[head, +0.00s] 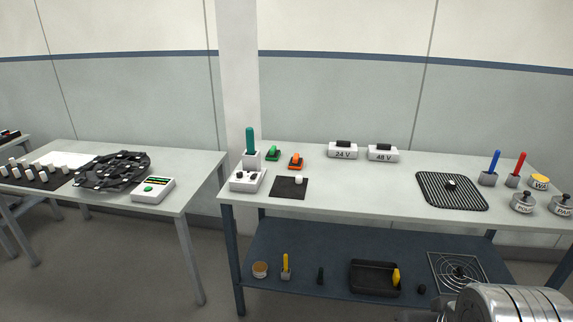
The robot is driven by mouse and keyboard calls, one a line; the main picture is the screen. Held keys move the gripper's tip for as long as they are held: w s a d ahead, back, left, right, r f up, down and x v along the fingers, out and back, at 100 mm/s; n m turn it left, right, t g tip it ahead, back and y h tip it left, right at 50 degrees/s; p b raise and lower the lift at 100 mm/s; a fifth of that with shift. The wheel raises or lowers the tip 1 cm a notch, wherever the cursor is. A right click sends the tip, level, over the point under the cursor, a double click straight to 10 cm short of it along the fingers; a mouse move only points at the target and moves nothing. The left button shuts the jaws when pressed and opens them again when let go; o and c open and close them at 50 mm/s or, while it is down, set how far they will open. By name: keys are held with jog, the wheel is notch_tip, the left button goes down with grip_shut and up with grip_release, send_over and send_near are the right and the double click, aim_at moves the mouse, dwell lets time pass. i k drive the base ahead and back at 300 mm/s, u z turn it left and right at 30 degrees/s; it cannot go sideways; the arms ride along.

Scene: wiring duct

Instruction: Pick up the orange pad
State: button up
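A small orange pad (296,164) with a darker part on it lies on the right-hand table, left of its middle. It sits just behind a black square mat (282,193) and to the right of a similar green pad (273,154). Nothing covers it from this view. Part of my arm (510,304) shows at the bottom right corner, well away from the orange pad. My gripper's fingers do not show.
A white holder with a green-handled tool (250,142) and a white box (247,180) stand left of the pad. White 24 V (343,151) and 48 V (383,154) blocks stand to its right. The table's middle is clear. A lower shelf (300,245) holds several items.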

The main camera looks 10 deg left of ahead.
aim_at(295, 162)
jog(key=i, duration=1.85)
jog(key=u, duration=1.1)
jog(key=i, duration=0.7)
jog(key=u, duration=0.5)
